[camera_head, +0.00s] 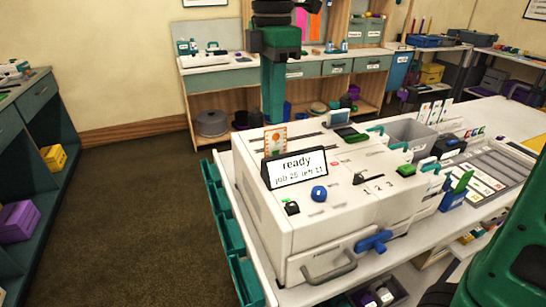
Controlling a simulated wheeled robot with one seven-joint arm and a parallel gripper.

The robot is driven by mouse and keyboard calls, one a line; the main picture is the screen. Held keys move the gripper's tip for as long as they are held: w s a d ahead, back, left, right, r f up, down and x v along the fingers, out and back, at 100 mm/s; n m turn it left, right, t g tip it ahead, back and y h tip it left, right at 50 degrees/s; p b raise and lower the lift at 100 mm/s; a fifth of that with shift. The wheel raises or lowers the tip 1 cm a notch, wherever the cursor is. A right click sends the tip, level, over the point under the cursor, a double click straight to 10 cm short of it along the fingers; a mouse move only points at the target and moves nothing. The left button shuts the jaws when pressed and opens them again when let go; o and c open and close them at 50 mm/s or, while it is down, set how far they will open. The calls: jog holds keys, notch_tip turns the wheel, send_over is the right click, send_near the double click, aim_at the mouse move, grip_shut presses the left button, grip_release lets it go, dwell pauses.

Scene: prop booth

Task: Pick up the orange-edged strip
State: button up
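The orange-edged strip (275,141) is a small pale card with an orange border and orange marks. It stands upright on top of the white machine (255,205), just behind the "ready" display, which hides its lower edge. My gripper (272,120) comes down from the top of the picture, green below dark rings. It is seen edge-on, so the gap between its fingers does not show. Its tip appears right at the strip's top edge in the picture. I cannot tell whether they touch or how far apart in depth they are.
The black-framed display (296,169) stands in front of the strip. A workbench (215,75) stands behind. Floor (125,200) at left is clear.

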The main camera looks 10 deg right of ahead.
aim_at(276, 130)
jog(key=shift+d+f, duration=0.2)
jog(key=shift+f, duration=1.35)
jog(key=shift+d+f, duration=0.15)
jog(key=shift+f, duration=1.4)
grip_shut()
